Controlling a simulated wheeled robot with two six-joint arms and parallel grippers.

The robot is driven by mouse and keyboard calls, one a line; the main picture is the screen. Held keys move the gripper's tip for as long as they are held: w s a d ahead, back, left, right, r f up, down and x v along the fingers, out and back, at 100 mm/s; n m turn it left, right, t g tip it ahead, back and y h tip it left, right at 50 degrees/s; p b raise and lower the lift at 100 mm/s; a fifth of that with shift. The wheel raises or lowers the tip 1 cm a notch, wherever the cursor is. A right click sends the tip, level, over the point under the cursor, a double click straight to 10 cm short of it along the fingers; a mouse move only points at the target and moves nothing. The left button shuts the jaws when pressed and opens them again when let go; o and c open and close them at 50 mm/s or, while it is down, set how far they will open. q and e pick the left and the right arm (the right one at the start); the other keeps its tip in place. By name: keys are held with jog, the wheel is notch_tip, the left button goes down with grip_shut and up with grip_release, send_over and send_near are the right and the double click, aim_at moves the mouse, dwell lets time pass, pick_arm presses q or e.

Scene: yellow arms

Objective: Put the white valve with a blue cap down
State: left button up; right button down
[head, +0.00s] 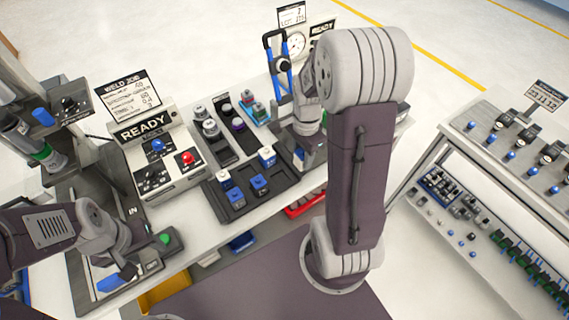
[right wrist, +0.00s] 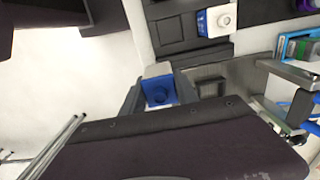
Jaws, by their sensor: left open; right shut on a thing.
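A white valve with a blue cap (right wrist: 160,90) is between the fingers of my right gripper (right wrist: 165,98) in the right wrist view. My right gripper is shut on it. In the head view my right gripper (head: 306,157) is just right of the dark tray (head: 252,204), with the held valve mostly hidden by the arm. Other white-and-blue valves (head: 267,157) sit in tray pockets; one also shows in the right wrist view (right wrist: 217,18).
A READY station (head: 158,150) with blue and red buttons stands left of the tray. A red bin (head: 305,203) is below the table's front edge. A shelf rack (head: 490,190) stands at the right.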

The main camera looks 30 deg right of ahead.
jog(key=d+r, duration=0.1)
jog(key=s+d+r, duration=0.1)
jog(key=d, duration=0.1)
jog(key=s+d+r, duration=0.1)
jog(key=shift+s+d, duration=0.15)
jog(key=shift+d, duration=0.1)
